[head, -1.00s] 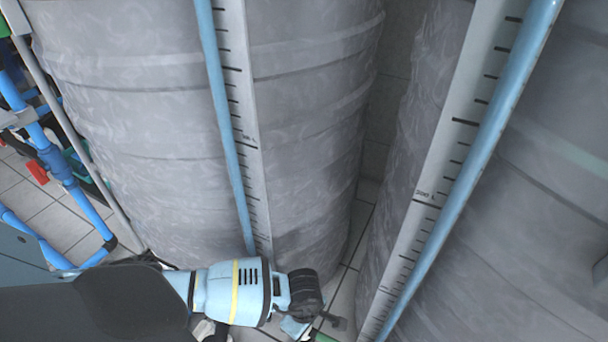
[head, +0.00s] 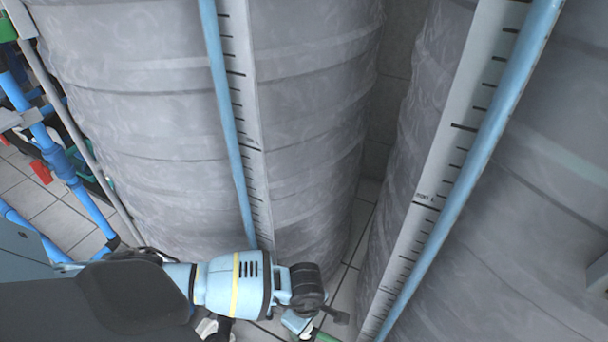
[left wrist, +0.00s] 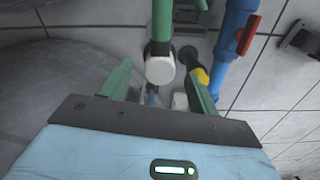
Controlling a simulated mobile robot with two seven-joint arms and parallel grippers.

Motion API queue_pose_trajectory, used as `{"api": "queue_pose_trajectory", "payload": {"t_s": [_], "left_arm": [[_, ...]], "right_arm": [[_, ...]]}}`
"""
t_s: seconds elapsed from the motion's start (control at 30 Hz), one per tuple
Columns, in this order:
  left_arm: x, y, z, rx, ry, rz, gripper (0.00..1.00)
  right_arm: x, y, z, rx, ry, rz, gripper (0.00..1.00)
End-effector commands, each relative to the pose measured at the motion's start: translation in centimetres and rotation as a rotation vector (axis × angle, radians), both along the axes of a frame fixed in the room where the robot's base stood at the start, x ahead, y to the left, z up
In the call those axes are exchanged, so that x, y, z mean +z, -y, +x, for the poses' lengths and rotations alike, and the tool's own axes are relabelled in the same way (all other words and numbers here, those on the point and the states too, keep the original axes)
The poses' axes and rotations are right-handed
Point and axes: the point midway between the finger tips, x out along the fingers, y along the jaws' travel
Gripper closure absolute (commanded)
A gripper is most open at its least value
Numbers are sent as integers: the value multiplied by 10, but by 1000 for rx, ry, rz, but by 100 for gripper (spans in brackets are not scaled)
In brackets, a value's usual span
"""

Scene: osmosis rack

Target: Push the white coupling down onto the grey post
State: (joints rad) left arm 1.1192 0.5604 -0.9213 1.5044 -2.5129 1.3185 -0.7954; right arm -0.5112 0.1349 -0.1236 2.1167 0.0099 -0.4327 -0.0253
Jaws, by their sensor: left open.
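In the left wrist view, a white coupling (left wrist: 160,69), faceted and pale, sits at the end of a green pipe (left wrist: 162,22) with a dark band above it. My left gripper (left wrist: 159,73) is open, with one green finger on each side of the coupling in the picture. I cannot tell how far beyond the fingertips it is, and no contact shows. In the head view my left gripper (head: 312,332) is at the bottom edge, partly cut off. I cannot make out the grey post for certain. My right gripper is not in view.
Two large grey tanks (head: 150,120) fill the head view, with a narrow tiled gap between them. Light blue tubes and scales (head: 240,110) run down them. In the left wrist view a blue pipe (left wrist: 228,60) with a red handle (left wrist: 248,36) stands right of the coupling, beside a black-and-yellow fitting (left wrist: 197,68).

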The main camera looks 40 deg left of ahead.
Motion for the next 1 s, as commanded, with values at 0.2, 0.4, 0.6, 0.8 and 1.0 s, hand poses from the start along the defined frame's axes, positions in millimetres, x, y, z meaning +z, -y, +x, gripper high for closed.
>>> {"api": "queue_pose_trajectory", "payload": {"t_s": [0.2, 0.4, 0.6, 0.8, 1.0], "left_arm": [[39, 0, 1, 1, 4, 0, 39], [52, -1, 1, 0, 2, 1, 39], [52, 0, 0, 1, 0, 0, 39], [52, 0, 0, 1, 0, 0, 39], [52, 0, 0, 1, 0, 0, 39]], "right_arm": [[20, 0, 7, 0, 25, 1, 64], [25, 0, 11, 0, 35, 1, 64], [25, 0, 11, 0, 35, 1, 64], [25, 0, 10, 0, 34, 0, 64], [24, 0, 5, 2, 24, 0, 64]]}}
